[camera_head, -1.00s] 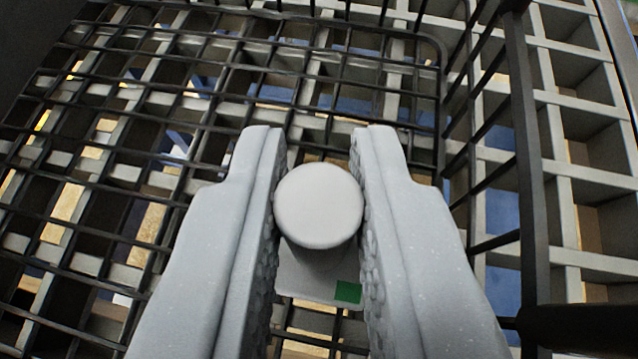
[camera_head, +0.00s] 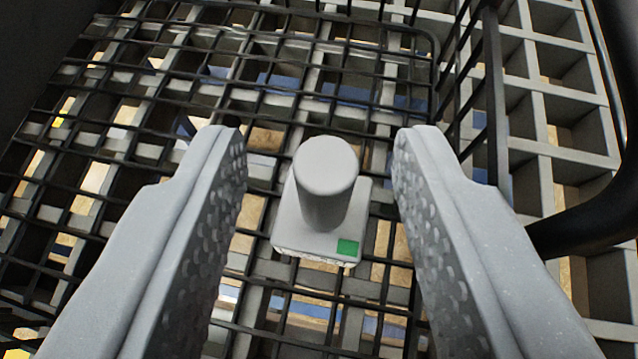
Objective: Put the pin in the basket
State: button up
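The pin (camera_head: 325,190) is a light grey cylinder on a square base plate with a green mark at one corner. It stands upright on the black wire mesh floor of the basket (camera_head: 433,45). My gripper (camera_head: 320,135) is open, with one finger on each side of the pin. Clear gaps show between the pin and both textured finger pads. The underside of the pin's base is hidden.
The basket's wire side wall (camera_head: 495,110) rises on the right, close to my right finger. A thick dark bar (camera_head: 590,225) curves at the far right. A pale grate (camera_head: 550,110) lies beyond and below the basket. Free mesh floor extends left of the pin.

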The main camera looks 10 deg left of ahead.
jog(key=b+v, duration=0.1)
jog(key=v, duration=0.9)
jog(key=shift+r, duration=0.3)
jog(key=s+d+r+m+t+h, duration=0.1)
jog(key=d+r+t+h, duration=0.15)
jog(key=r, duration=2.35)
jog(key=s+a+r, duration=0.1)
jog(key=s+r, duration=0.3)
jog(key=r, duration=0.3)
jog(key=s+a+r, duration=0.2)
jog(key=s+r, duration=0.3)
jog(key=r, duration=0.3)
jog(key=s+a+r+m, duration=0.1)
jog(key=s+r, duration=0.3)
jog(key=r, duration=0.4)
jog(key=shift+s+a+t, duration=0.2)
jog(key=shift+s+t, duration=0.15)
jog(key=shift+t, duration=0.1)
